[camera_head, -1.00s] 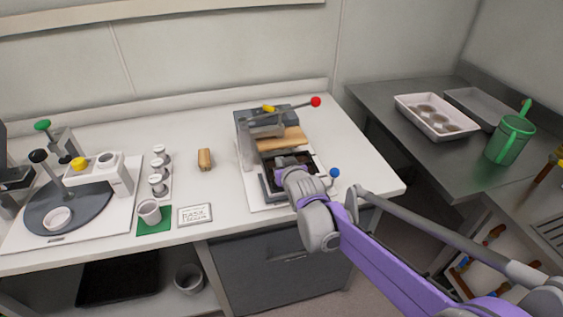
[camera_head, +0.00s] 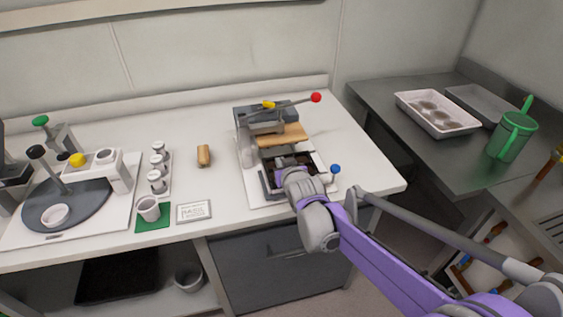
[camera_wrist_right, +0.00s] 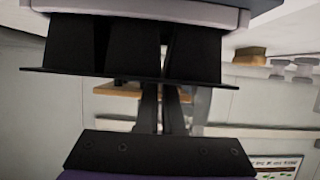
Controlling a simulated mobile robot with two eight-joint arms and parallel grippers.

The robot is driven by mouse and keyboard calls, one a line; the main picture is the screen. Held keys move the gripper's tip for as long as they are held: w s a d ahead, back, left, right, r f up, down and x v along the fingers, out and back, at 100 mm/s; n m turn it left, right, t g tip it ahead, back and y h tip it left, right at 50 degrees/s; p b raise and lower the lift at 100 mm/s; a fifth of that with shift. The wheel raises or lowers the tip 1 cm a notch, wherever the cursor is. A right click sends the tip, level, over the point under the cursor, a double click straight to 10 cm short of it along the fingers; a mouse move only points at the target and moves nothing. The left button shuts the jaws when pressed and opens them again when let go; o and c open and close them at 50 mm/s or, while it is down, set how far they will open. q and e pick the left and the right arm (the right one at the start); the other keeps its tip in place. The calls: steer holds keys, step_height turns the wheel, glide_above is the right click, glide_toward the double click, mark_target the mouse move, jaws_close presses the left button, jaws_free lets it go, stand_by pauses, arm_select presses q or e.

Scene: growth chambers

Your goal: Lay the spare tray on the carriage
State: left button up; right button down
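The press (camera_head: 262,117) stands on a white board on the counter, with a red-knobbed lever and a wooden plate. Its grey carriage (camera_head: 268,186) is at the front, below the wooden plate. A black tray with tapered cells, which I take as the spare tray (camera_head: 282,160), is at the carriage; it fills the upper part of the right wrist view (camera_wrist_right: 135,50). My right gripper (camera_head: 290,172) is over the tray's near side. Its dark fingers (camera_wrist_right: 164,100) are close together at the tray's rim. Whether the tray rests fully on the carriage is hidden. My left gripper is out of view.
A blue knob (camera_head: 335,169) sits just right of the carriage. A wooden block (camera_head: 203,156), a placard (camera_head: 194,211) and a cup (camera_head: 148,208) stand to the left. A pale tray (camera_head: 437,114) and a green watering can (camera_head: 511,136) are on the right-hand bench.

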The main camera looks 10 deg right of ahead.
steer(key=shift+f, duration=0.15)
steer(key=c, duration=1)
jaws_free()
steer(key=shift+r+p, duration=3.1)
steer(key=shift+r, duration=1.2)
steer(key=s+d+f+g, duration=0.1)
steer(key=s+f+g, duration=0.1)
steer(key=s, duration=1)
steer(key=s+d+f+g+p, duration=0.1)
steer(key=s+f+g, duration=0.2)
steer(key=s, duration=0.9)
steer(key=s+f+g+p, duration=0.1)
steer(key=s+f+g, duration=0.2)
steer(key=s, duration=0.9)
steer(key=shift+s+d+f, duration=0.1)
steer(key=shift+d+f, duration=0.1)
steer(key=shift+f, duration=0.45)
steer(key=shift+s+d+f, duration=0.1)
steer(key=shift+d+f, duration=0.1)
steer(key=shift+f, duration=0.45)
